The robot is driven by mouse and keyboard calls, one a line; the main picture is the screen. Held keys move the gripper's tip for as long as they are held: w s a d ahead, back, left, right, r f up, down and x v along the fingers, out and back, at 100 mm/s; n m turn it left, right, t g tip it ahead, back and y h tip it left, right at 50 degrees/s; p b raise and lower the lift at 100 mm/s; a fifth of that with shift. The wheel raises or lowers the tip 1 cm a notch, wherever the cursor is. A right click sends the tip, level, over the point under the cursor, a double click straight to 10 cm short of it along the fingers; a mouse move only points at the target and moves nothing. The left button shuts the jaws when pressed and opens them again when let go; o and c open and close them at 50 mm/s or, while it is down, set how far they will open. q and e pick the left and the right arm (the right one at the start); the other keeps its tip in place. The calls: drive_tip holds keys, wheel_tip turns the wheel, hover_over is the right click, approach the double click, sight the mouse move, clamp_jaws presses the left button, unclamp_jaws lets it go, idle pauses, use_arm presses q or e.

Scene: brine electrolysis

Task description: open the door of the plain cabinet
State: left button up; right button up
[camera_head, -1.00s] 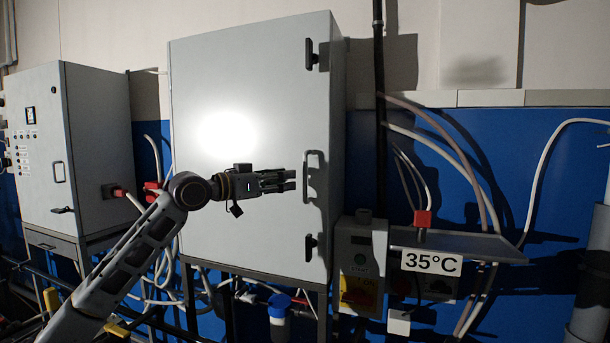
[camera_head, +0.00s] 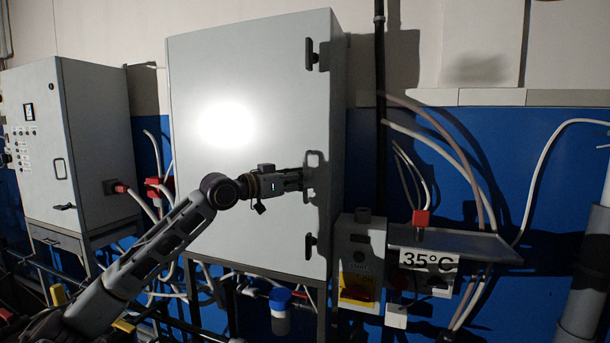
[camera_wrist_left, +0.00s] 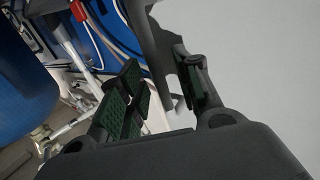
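The plain cabinet (camera_head: 250,90) is the large light-grey box in the middle of the head view. My left gripper (camera_head: 301,179) reaches the handle from the left. In the left wrist view the gripper (camera_wrist_left: 160,70) has its two green-padded fingers apart. My right gripper is not in view.
Another grey cabinet (camera_head: 95,140) with buttons and a display stands at the left. Cables and hoses hang around.

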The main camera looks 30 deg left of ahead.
use_arm(q)
drive_tip(key=shift+p+x, duration=0.35)
drive_tip(key=shift+x, duration=0.45)
clamp_jaws()
